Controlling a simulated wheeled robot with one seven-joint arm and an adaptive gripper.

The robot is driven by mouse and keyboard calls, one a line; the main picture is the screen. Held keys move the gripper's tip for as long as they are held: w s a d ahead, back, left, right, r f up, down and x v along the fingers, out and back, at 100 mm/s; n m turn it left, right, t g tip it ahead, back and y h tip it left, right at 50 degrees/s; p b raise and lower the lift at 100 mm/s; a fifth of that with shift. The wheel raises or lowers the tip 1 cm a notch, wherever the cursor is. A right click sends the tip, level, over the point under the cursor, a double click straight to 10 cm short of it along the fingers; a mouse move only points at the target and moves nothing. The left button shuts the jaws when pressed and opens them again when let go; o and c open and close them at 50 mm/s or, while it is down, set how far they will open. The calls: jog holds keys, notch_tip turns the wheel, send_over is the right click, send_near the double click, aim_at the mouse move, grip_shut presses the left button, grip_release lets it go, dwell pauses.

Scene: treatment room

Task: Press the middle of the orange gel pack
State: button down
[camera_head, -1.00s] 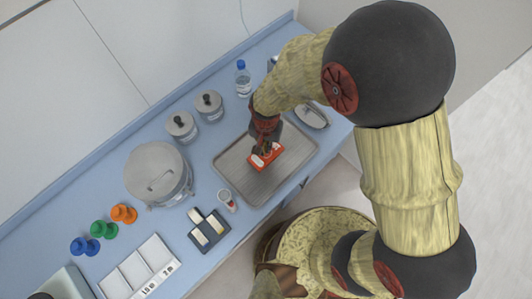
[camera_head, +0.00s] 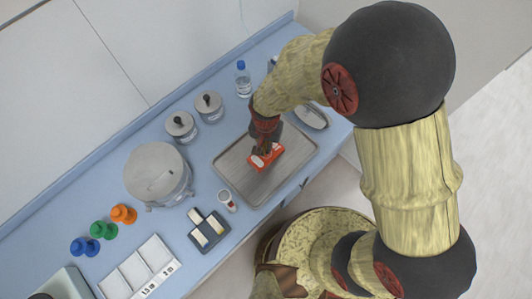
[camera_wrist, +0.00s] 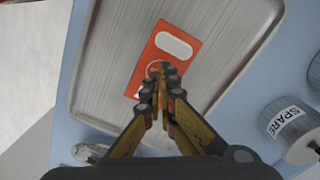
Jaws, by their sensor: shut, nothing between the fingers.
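The orange gel pack (camera_head: 277,152) lies flat on a grey tray (camera_head: 238,165) on the blue counter. In the wrist view the pack (camera_wrist: 174,62) shows a white rounded label at its far end and a pale ring near its middle, partly hidden by my fingertips. My gripper (camera_head: 264,152) is shut with nothing in it and points down over the pack. In the wrist view its fingertips (camera_wrist: 161,72) are over the ring; I cannot tell whether they touch the pack. The tray also fills much of the wrist view (camera_wrist: 105,60).
Two lidded jars (camera_head: 182,125), a water bottle (camera_head: 243,80) and a large steel pot (camera_head: 158,175) stand along the back. A small cup (camera_head: 227,200) and a dark tray with pale blocks (camera_head: 222,231) sit left of the grey tray. A metal dish (camera_head: 312,117) lies right.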

jog(key=shift+f+b, duration=0.7)
jog(key=shift+f, duration=0.35)
dwell(0.5)
jog(key=shift+s+d+f, duration=0.1)
jog(key=shift+s+f, duration=0.05)
dwell(0.6)
jog(key=shift+r+p, duration=2.6)
jog(key=shift+r, duration=1.05)
